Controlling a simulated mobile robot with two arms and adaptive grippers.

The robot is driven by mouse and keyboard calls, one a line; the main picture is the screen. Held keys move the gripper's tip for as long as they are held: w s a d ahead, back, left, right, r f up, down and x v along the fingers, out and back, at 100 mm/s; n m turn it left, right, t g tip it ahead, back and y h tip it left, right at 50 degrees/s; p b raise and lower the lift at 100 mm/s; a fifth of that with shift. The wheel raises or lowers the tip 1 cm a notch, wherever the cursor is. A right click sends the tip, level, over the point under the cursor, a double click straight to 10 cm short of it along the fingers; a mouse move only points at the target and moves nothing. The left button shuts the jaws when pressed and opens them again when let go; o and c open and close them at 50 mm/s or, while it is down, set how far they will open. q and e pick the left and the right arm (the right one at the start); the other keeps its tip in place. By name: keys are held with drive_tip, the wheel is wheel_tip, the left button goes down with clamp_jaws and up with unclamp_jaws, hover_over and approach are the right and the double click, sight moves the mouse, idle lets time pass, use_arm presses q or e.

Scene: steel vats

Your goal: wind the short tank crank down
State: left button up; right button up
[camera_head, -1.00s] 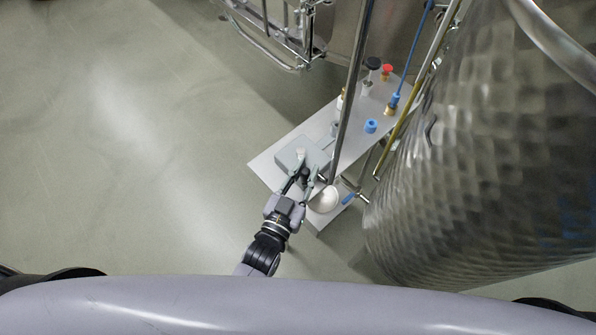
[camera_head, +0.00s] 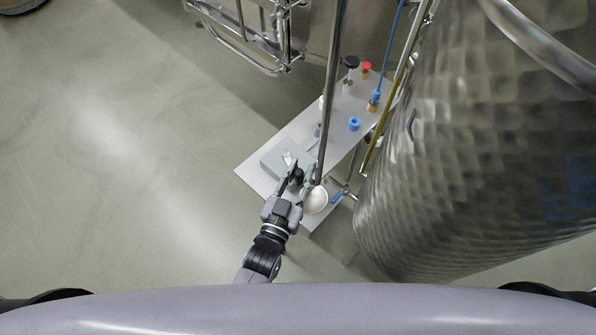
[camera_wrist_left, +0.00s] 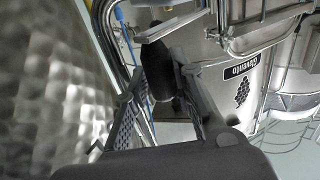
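My left gripper (camera_head: 302,176) is over the near end of a grey metal bench, beside a grey box with a pale knob (camera_head: 287,156). Its two fingers are apart, with a dark part between them. In the left wrist view, a black rounded knob (camera_wrist_left: 156,62) shows between the open fingers (camera_wrist_left: 155,105). I cannot tell whether the fingers touch it, or whether it belongs to the crank. The crank's arm and pivot cannot be made out clearly, partly hidden by the gripper. My right gripper is not in view.
The bench (camera_head: 252,172) carries a black knob (camera_head: 351,62), a red knob (camera_head: 366,67) and a blue cap (camera_head: 354,124). A white bowl-like part (camera_head: 316,200) sits close by the gripper. A vertical pipe (camera_head: 330,90) and a large dimpled steel tank (camera_head: 470,160) stand right. Floor is clear left.

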use_arm(q)
drive_tip(key=o, duration=0.4)
drive_tip(key=shift+d, duration=0.1)
drive_tip(key=shift+a, duration=0.25)
